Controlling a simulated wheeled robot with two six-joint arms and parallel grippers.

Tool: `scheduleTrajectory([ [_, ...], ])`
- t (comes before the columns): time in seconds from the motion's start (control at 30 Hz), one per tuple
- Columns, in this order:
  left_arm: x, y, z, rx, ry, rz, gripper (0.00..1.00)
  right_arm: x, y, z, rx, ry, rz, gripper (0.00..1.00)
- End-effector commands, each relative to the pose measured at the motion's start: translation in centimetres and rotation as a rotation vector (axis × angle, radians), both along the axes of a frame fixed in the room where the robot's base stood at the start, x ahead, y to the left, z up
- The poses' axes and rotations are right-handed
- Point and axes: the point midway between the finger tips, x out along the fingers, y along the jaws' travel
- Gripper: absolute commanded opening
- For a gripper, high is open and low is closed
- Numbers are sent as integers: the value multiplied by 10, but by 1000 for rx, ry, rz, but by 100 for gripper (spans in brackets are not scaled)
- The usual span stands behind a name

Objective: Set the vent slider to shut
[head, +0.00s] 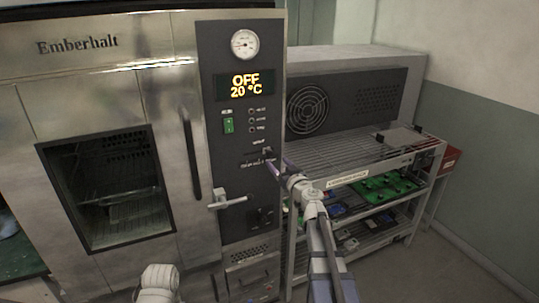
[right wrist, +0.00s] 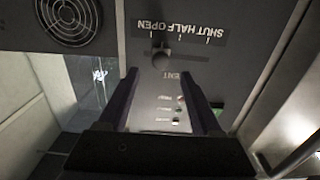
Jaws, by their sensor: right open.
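The vent slider is a dark knob (head: 267,151) on the oven's black control panel (head: 237,65), below the display. My right gripper (head: 277,164) is at the panel just beside the knob. In the wrist view its fingers (right wrist: 163,82) are apart with nothing between them, short of the knob. My left gripper is not in view.
The display (head: 245,86) reads OFF, 20 °C. A green switch (head: 228,125) and a latch handle (head: 228,201) sit on the panel. The oven door handle (head: 190,150) is to the left. A wire-shelf rack (head: 352,181) with electronic boards stands close on the right.

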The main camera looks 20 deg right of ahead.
Motion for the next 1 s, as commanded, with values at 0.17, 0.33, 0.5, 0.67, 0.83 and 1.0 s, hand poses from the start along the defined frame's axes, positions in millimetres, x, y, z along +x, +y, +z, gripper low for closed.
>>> scheduleTrajectory([
  [0.17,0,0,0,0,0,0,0,14,0,0,0,1,2,66],
  [0.33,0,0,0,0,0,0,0,38,0,0,0,1,3,66],
  [0.5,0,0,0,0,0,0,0,64,0,0,1,1,4,66],
  [0.67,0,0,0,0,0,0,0,77,1,0,1,1,3,66],
  [0.83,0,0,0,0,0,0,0,77,1,0,1,1,3,66],
  [1.0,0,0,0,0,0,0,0,77,1,0,1,1,3,56],
])
